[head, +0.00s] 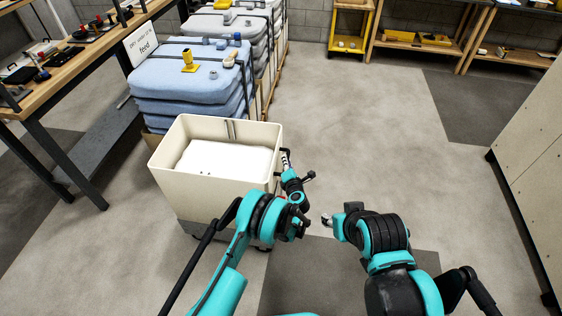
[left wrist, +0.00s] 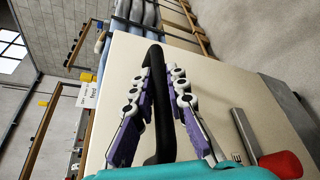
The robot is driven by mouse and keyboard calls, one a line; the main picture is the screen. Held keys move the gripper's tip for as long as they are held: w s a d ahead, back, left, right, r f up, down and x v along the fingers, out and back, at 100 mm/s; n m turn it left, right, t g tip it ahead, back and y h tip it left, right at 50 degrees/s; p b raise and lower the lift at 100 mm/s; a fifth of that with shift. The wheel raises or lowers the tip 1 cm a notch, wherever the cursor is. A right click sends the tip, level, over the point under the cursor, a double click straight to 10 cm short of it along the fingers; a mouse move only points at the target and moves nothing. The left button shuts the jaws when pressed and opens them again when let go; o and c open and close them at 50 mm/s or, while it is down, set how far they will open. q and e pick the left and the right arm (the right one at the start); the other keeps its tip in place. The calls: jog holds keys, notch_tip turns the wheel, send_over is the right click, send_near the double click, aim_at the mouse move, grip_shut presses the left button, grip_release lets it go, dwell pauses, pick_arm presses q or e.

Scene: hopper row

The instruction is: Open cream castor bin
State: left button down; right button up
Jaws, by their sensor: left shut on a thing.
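The cream castor bin (head: 195,194) stands left of centre in the head view, open at the top with a white block or load (head: 225,158) inside. In the left wrist view its cream side wall (left wrist: 225,84) carries a black bar handle (left wrist: 158,148). My left gripper (head: 287,158) is at the bin's right side. Its fingers, also in the left wrist view (left wrist: 160,76), lie on both sides of the handle and are shut on it. My right gripper (head: 328,220) is apart from the bin, to its right; its fingers are too small to judge.
A grey lever with a red end (left wrist: 282,164) is beside the handle. Stacked blue padded loads (head: 185,82) stand behind the bin. A workbench (head: 85,55) is at the left, a pale cabinet (head: 525,140) at the right. The floor between is clear.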

pick_arm(q)
jog(key=shift+s+d, duration=0.2)
jog(key=shift+d, duration=0.7)
jog(key=c, duration=1.5)
grip_release()
jog(key=v, duration=0.7)
jog(key=shift+s, duration=0.25)
